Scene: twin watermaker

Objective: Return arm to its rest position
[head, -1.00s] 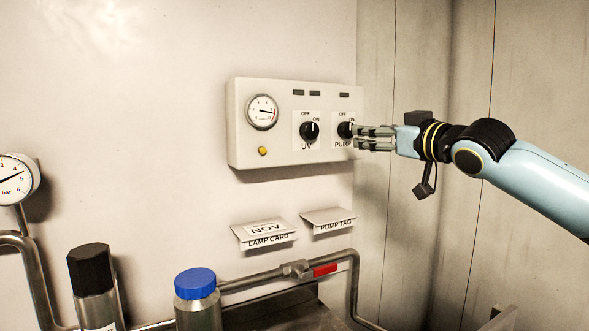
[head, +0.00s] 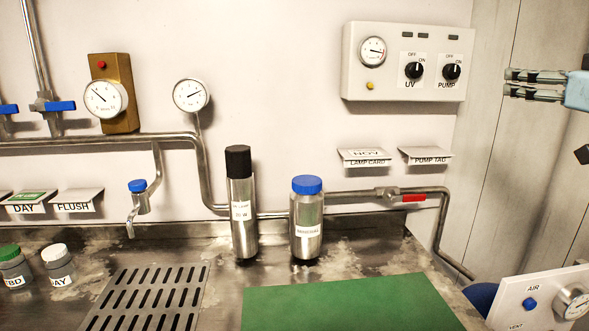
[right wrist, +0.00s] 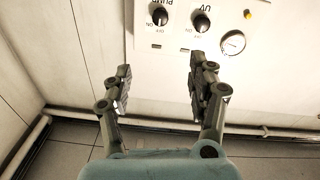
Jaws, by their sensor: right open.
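My right gripper (head: 535,84) is at the right edge of the head view, to the right of the control panel and apart from it. In the right wrist view its two fingers (right wrist: 160,88) are spread with nothing between them. The control panel (head: 388,88) is a pale box on the wall with a gauge and two black knobs. The UV knob (head: 413,70) and the PUMP knob (head: 451,72) both point toward ON. The panel appears upside down in the right wrist view (right wrist: 180,40). My left gripper is not in view.
Below the panel are a lamp card holder (head: 365,160) and a pump tag holder (head: 426,155). A black-capped cylinder (head: 243,230) and a blue-capped bottle (head: 307,235) stand on the counter near a green mat (head: 345,305). A pipe with a red-handled valve (head: 412,198) runs behind.

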